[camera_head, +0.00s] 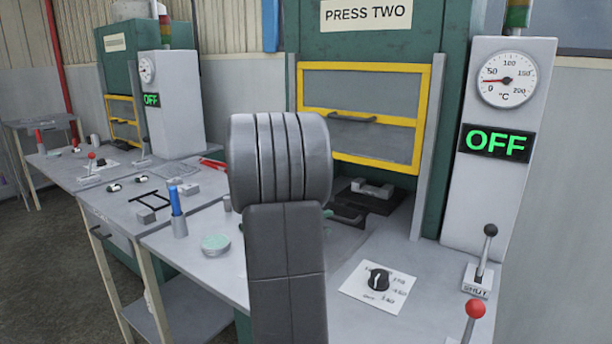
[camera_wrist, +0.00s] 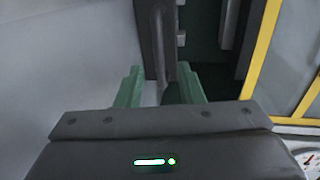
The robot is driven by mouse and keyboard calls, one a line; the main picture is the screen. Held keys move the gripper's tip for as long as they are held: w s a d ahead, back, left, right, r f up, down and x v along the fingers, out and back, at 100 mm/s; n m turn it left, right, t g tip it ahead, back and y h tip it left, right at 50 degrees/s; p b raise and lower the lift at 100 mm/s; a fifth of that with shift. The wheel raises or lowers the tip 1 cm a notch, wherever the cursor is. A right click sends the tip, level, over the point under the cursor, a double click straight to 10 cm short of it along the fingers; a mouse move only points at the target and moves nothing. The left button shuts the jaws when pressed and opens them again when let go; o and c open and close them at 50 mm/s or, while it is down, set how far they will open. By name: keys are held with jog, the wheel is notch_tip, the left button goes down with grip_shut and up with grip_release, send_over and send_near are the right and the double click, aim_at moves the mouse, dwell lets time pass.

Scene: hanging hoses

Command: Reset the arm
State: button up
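My arm (camera_head: 280,190) stands upright in the middle of the head view, dark grey and close to the camera. It hides most of my gripper there. In the wrist view, my gripper (camera_wrist: 160,88) shows two green fingers spread apart. A dark grey upright part shows beyond and between them, and I cannot tell how far away it is. I see nothing clearly held between the fingers.
Press two has a yellow-framed guard (camera_head: 365,110) and a grey panel reading OFF (camera_head: 495,143). A black dial (camera_head: 378,279), a SHUT lever (camera_head: 484,258) and a red-knobbed lever (camera_head: 474,312) stand at right. A blue-handled tool (camera_head: 176,201) and a round dish (camera_head: 215,244) sit left of my arm.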

aim_at(336, 218)
jog(key=x, duration=0.6)
jog(key=shift+a+f, duration=0.1)
jog(key=shift+f+b+v, duration=0.25)
jog(key=shift+b+v, duration=0.05)
jog(key=shift+v, duration=0.95)
jog(key=shift+r, duration=0.1)
